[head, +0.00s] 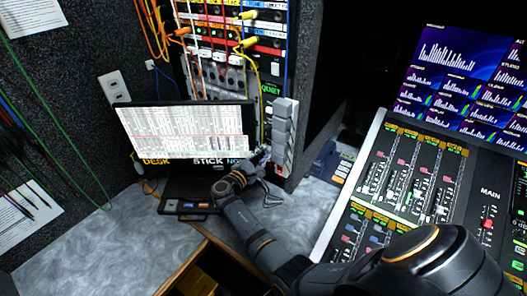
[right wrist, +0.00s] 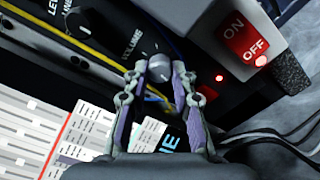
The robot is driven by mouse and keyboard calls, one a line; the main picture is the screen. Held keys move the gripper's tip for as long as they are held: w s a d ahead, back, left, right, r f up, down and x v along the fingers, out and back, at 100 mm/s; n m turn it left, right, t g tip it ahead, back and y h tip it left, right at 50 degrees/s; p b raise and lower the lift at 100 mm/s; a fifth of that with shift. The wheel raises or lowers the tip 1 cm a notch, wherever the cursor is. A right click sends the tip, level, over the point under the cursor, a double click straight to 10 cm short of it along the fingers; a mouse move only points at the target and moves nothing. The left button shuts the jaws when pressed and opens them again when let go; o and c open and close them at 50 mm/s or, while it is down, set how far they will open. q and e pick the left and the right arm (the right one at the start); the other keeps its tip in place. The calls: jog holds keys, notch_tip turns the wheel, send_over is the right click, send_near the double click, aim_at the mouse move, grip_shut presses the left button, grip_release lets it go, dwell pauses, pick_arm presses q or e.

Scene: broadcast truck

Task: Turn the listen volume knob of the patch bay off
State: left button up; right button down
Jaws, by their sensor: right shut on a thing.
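The listen volume knob (right wrist: 158,68) is a small grey round knob on the dark patch bay panel, beside a VOLUME label, in the right wrist view. My right gripper (right wrist: 159,75) has one fingertip on each side of it and is shut on it. In the head view my right gripper (head: 262,155) reaches the lower right of the patch bay rack (head: 225,85), and the knob is too small and covered to make out. My left gripper is not in view.
A red ON/OFF switch (right wrist: 246,43) sits right of the knob, and a yellow cable (right wrist: 75,45) runs at its left. A monitor (head: 185,130) stands just left of my right gripper. The mixing console (head: 400,190) is at the right. The grey counter (head: 110,245) has free room at the left.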

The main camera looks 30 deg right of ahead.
jog(key=shift+n+p, duration=0.45)
jog(key=shift+n, duration=0.65)
jog(key=shift+f, duration=0.1)
jog(key=c, duration=1.1)
grip_release()
